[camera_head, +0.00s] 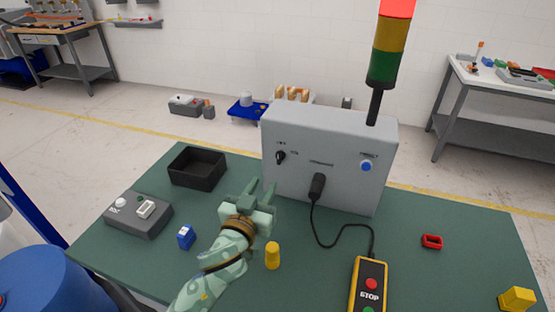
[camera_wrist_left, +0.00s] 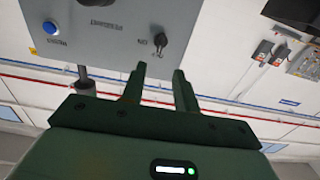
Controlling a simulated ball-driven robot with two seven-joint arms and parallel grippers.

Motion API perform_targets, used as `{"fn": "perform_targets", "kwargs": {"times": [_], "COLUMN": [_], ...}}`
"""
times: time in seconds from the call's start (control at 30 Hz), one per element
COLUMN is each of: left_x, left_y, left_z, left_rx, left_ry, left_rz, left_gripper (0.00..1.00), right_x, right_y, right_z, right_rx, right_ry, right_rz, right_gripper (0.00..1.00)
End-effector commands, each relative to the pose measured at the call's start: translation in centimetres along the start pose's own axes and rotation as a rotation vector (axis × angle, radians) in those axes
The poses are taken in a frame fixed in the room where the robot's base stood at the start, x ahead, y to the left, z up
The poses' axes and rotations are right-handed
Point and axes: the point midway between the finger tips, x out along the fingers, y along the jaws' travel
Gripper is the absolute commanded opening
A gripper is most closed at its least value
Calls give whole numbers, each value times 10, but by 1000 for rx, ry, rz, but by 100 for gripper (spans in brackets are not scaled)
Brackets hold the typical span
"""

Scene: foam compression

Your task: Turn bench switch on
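The grey control box (camera_head: 328,190) stands at the back of the green bench (camera_head: 140,215). Its black rotary switch (camera_head: 280,156) is on the left of the front face; it also shows in the left wrist view (camera_wrist_left: 160,41). A blue button (camera_head: 366,166) is on the right of the face. My left gripper (camera_head: 262,186) is in front of the box, below the switch. Its two fingers are apart with nothing between them, and in the left wrist view (camera_wrist_left: 158,84) they point toward the switch without visibly touching it. My right gripper is not in view.
A black plug with a cable (camera_head: 317,186) sticks out of the box, leading to a yellow pendant (camera_head: 369,285). A black tray (camera_head: 197,167), grey device (camera_head: 138,213), blue block (camera_head: 186,237), yellow cylinder (camera_head: 272,255) and red part (camera_head: 432,242) lie around. A signal tower (camera_head: 386,50) rises behind.

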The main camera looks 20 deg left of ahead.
Motion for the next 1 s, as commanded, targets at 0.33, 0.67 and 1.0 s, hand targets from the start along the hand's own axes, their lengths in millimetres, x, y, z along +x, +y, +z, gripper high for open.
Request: {"fn": "perform_targets", "kwargs": {"times": [0.33,0.67,1.0], "left_x": [83,108,108], "left_y": [0,0,0], "left_z": [1,1,1], "left_rx": [2,2,1], "left_ry": [0,-2,-2], "left_rz": [-1,0,0], "left_gripper": [31,31,2], "right_x": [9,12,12], "right_y": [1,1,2], "right_z": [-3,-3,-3], "right_rx": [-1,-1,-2], "right_ry": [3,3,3], "right_rz": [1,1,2], "right_gripper": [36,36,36]}}
